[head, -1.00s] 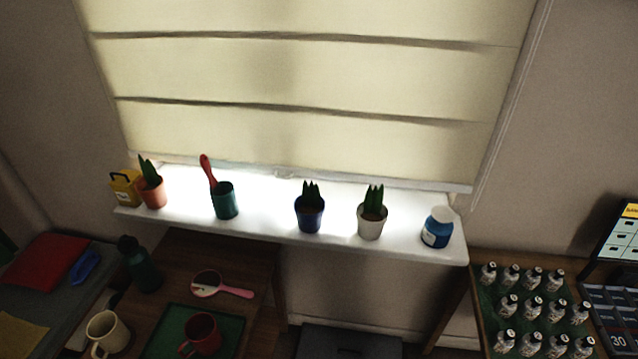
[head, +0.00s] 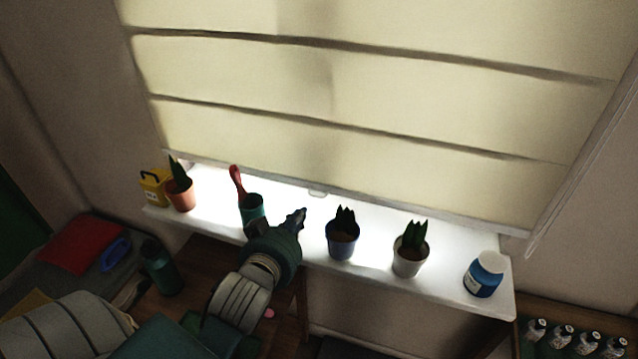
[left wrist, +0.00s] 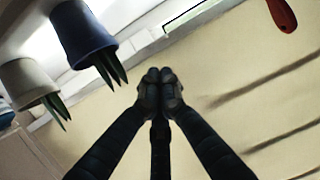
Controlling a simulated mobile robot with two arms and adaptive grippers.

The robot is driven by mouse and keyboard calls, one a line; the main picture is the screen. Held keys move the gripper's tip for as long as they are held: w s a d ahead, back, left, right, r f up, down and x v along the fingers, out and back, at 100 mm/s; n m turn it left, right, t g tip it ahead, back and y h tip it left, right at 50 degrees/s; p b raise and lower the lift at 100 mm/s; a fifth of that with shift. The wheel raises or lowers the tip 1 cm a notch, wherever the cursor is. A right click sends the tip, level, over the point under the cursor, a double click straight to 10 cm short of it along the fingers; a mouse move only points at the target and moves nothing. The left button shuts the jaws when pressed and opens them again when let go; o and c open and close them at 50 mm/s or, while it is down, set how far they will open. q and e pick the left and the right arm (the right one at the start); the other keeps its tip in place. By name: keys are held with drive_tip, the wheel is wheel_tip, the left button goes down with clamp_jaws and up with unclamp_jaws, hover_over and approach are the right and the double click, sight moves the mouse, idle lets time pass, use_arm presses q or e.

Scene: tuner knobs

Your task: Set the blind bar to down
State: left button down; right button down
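The blind bar (head: 425,209) is the pale strip along the lower edge of the cream roman blind (head: 330,110). It hangs a little above the bright window sill, with a small tab (head: 317,192) near its middle. My left gripper (head: 301,213) is over the sill's front edge, below the tab, between the green cup and the blue pot. In the left wrist view the fingertips of my left gripper (left wrist: 159,78) are together with nothing seen between them. The bar (left wrist: 200,18) lies beyond them, apart from them. My right gripper is not in view.
A cord hangs at the right.

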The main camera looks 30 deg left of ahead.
use_arm(q)
wheel_tip(320, 180, up, 3)
drive_tip(key=p, duration=0.3)
approach(317, 186)
wheel_tip(317, 186, up, 2)
drive_tip(key=w, duration=0.2)
drive_tip(key=shift+w+a+f, duration=0.15)
drive_tip(key=shift+w+f, duration=0.2)
drive_tip(key=shift+f, duration=0.25)
drive_tip(key=shift+w+a+f, duration=0.2)
drive_tip(key=shift+w+f, duration=0.1)
drive_tip(key=shift+f, duration=0.25)
drive_tip(key=shift+w+a+f, duration=0.15)
drive_tip(key=shift+w+f, duration=0.2)
drive_tip(key=shift+f, duration=0.25)
wheel_tip(317, 186, down, 5)
drive_tip(key=b, duration=0.3)
drive_tip(key=shift+r, duration=0.15)
